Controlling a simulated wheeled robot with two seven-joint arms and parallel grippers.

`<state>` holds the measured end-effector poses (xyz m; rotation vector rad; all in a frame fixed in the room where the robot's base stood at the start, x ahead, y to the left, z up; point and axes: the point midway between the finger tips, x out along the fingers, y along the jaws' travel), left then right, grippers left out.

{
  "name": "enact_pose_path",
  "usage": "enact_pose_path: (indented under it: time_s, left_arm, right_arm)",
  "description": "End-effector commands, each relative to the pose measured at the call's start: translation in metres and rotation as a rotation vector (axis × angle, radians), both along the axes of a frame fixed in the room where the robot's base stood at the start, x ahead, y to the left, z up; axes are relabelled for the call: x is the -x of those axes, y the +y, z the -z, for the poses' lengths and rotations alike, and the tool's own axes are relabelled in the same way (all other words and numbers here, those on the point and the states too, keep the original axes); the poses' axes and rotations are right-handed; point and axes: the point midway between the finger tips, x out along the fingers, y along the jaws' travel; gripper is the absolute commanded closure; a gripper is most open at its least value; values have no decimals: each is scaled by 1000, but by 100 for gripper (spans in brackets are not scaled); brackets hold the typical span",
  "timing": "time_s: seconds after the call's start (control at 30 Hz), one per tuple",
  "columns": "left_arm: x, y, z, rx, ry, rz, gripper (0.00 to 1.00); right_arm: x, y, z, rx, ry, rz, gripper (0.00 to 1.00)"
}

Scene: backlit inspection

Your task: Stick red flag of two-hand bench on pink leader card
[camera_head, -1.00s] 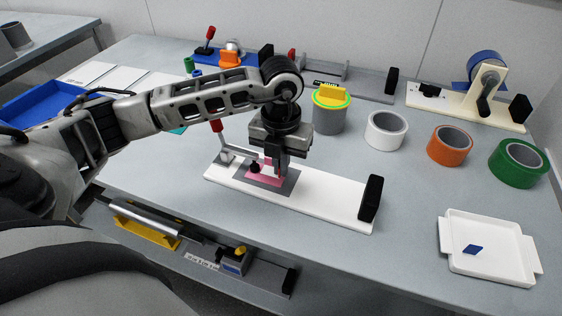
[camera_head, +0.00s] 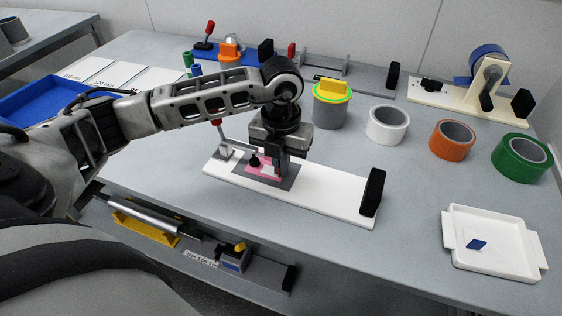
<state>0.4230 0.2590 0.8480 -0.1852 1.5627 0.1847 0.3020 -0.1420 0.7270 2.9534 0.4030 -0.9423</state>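The pink leader card (camera_head: 262,168) lies on a dark grey pad on the long white board (camera_head: 325,199) in the middle of the bench. My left gripper (camera_head: 273,176) points straight down over the card, with its fingertips at or just above it. The finger gap and anything between the fingers are hidden, so I cannot tell whether they hold something. I cannot make out a red flag. A toggle clamp with a red handle (camera_head: 216,122) stands at the board's left end, its black tip over the card. My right gripper is out of view.
A black block (camera_head: 373,192) stands at the board's right end. Behind are a grey canister with a yellow lid handle (camera_head: 330,113) and white (camera_head: 387,125), orange (camera_head: 452,140) and green (camera_head: 522,158) tape rolls. A white tray (camera_head: 490,262) holds a blue piece.

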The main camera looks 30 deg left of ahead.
Motion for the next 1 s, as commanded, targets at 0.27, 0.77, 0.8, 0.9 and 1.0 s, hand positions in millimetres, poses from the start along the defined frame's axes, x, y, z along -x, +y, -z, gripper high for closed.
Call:
enact_pose_path:
  time_s: [0.27, 0.77, 0.8, 0.9, 1.0]
  left_arm:
    - [0, 0, 1, 0, 1, 0, 72]
    - [-1, 0, -28, 1, -6, 1, 72]
    - [-2, 0, -38, 2, -7, 0, 72]
    - [-1, 0, -63, 0, -7, 2, 72]
    - [-1, 0, -89, 2, -7, 1, 72]
  right_arm:
    - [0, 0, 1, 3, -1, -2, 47]
    - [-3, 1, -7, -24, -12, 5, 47]
    - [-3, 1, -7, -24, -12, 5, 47]
    - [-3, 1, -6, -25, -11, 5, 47]
    - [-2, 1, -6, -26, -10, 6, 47]
